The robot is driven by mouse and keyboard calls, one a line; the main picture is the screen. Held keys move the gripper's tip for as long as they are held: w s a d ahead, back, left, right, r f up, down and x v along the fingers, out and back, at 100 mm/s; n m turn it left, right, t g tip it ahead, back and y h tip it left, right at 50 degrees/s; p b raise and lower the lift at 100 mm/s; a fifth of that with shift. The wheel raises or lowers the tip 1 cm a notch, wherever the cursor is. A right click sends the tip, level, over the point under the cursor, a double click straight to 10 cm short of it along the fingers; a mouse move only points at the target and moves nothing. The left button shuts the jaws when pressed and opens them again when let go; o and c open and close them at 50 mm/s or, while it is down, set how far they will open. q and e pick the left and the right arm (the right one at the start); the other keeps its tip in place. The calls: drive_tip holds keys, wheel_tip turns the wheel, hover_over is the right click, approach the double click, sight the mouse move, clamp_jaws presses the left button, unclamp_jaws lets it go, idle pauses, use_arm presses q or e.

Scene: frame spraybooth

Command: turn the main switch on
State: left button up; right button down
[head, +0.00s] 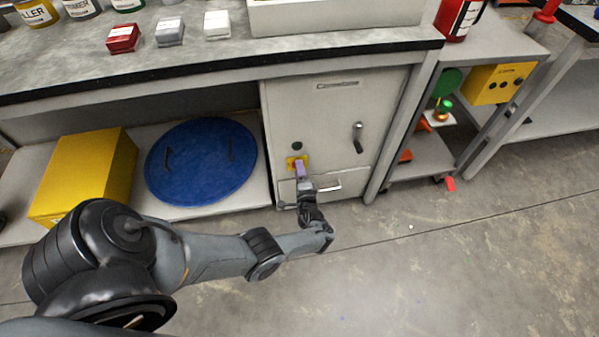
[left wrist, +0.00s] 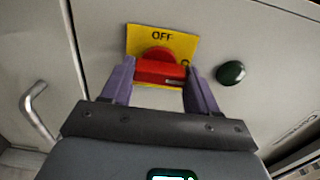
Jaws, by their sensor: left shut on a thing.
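The main switch is a red rotary handle (left wrist: 160,68) on a yellow plate (left wrist: 176,40) marked "OFF" at its top edge. It is on the front of a grey cabinet (head: 330,115) under the bench. My left gripper (left wrist: 161,80) has its two purple fingers on either side of the red handle and is shut on it. In the head view my left gripper (head: 300,170) reaches the yellow plate (head: 291,161) and hides most of the switch. My right gripper is not in view.
A dark green round lamp or button (left wrist: 231,73) is beside the plate. The cabinet has a black door handle (head: 358,138) and a drawer handle (head: 326,187). A blue round lid (head: 200,175) and a yellow box (head: 85,175) are on the lower shelf at left.

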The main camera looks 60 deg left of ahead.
use_arm(q)
drive_tip(key=o, duration=1.1)
drive_tip(key=shift+c, duration=0.2)
drive_tip(key=shift+d, duration=0.1)
drive_tip(key=p+v, duration=0.2)
drive_tip(key=v, duration=0.8)
drive_tip(key=shift+s+d, duration=0.2)
drive_tip(key=shift+d, duration=0.1)
